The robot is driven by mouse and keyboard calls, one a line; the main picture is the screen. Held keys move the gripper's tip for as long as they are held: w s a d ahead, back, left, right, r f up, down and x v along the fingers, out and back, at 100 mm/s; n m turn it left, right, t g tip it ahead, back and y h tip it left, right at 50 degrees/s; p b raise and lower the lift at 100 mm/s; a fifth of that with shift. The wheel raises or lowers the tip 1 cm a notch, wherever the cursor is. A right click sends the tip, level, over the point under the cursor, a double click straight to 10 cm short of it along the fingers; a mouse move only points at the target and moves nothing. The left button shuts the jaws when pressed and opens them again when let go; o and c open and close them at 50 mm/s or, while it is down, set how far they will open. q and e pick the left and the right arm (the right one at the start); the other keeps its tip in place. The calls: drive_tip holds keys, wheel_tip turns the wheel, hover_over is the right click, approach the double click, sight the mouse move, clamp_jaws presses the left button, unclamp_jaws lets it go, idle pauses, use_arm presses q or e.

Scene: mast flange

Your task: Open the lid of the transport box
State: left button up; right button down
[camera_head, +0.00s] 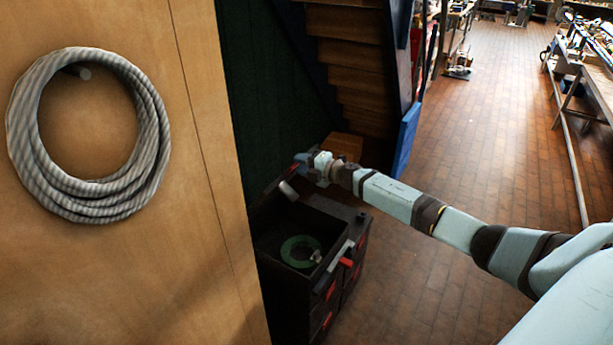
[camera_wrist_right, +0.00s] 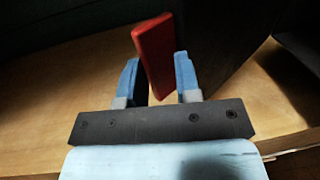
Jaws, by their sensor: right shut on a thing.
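The black transport box (camera_head: 290,318) stands on the floor beside the wooden panel in the head view. Its top is open, and a green ring (camera_head: 287,252) shows inside. The dark lid (camera_wrist_right: 215,45) stands raised at the box's far side. My right gripper (camera_head: 302,168) is at the top of the lid. In the right wrist view its two fingers (camera_wrist_right: 160,85) are shut on a red tab (camera_wrist_right: 155,55) beside the dark lid panel. How far the lid is swung back is hard to tell. My left gripper is out of view.
A wooden panel (camera_head: 120,270) with a coiled grey hose (camera_head: 145,170) fills the left. Wooden stairs (camera_head: 350,55) with a blue side board (camera_head: 407,140) rise behind the box. The brick floor (camera_head: 490,130) to the right is mostly clear. Workbenches line the far right.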

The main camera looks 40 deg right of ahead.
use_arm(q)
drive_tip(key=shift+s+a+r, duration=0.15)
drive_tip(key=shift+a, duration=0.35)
use_arm(e)
drive_tip(key=shift+w+a+r, duration=0.35)
drive_tip(key=shift+w+a, duration=0.4)
drive_tip(key=shift+w, duration=0.15)
drive_tip(key=shift+f, duration=0.1)
drive_tip(key=c, duration=1.2)
unclamp_jaws()
drive_tip(key=shift+s+d+f, duration=0.1)
drive_tip(key=shift+s+f, duration=0.05)
drive_tip(key=shift+s, duration=0.2)
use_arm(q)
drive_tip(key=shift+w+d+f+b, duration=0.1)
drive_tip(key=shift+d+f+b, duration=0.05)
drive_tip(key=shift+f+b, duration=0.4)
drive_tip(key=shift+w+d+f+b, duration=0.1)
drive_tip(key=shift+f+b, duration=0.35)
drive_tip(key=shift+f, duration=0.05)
use_arm(e)
drive_tip(key=r+v, duration=0.1)
drive_tip(key=v, duration=1.2)
drive_tip(key=shift+d+r, duration=0.15)
drive_tip(key=shift+d, duration=0.25)
drive_tip(key=shift+w, duration=0.1)
